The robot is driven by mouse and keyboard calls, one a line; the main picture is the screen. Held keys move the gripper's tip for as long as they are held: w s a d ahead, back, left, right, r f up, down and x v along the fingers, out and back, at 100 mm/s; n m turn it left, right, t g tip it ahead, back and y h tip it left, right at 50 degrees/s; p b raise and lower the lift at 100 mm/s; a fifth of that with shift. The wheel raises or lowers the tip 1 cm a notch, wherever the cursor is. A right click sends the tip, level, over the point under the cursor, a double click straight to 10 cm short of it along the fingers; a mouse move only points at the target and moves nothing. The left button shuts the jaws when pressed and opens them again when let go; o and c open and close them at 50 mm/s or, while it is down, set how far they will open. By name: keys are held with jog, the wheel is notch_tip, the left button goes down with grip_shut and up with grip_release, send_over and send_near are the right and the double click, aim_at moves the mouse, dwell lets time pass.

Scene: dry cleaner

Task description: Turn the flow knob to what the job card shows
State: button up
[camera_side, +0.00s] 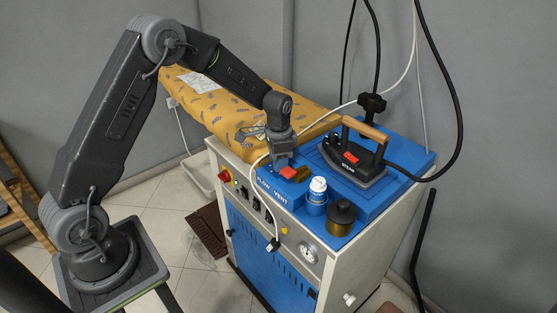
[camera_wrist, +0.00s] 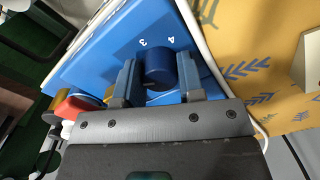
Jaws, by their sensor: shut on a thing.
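My gripper (camera_wrist: 157,64) has its two fingers on either side of a round dark-blue knob (camera_wrist: 160,70) in the wrist view, and is shut on it. The white numerals 3 and 4 show on the blue panel (camera_wrist: 105,55) beyond the knob. Other marks and the knob's pointer are not clear. In the side view my gripper (camera_side: 282,160) points down at the blue panel, above the "FLOW VENT" lettering, and hides the knob. A white sheet (camera_side: 197,80) with faint drawing, possibly the job card, lies on the yellow ironing board (camera_side: 225,100); its content is unreadable.
Close to my gripper are a red part (camera_side: 289,173) and a brown part (camera_side: 303,173). A white-capped blue bottle (camera_side: 317,193), a dark-lidded jar (camera_side: 341,216) and an iron (camera_side: 354,160) stand on the blue top to the right. A pale cable (camera_side: 256,180) runs beside my gripper.

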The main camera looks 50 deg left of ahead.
jog(key=shift+m, duration=0.4)
jog(key=o, duration=0.9)
jog(key=shift+r, duration=0.1)
notch_tip(320, 180, up, 14)
jog(key=shift+f, duration=0.15)
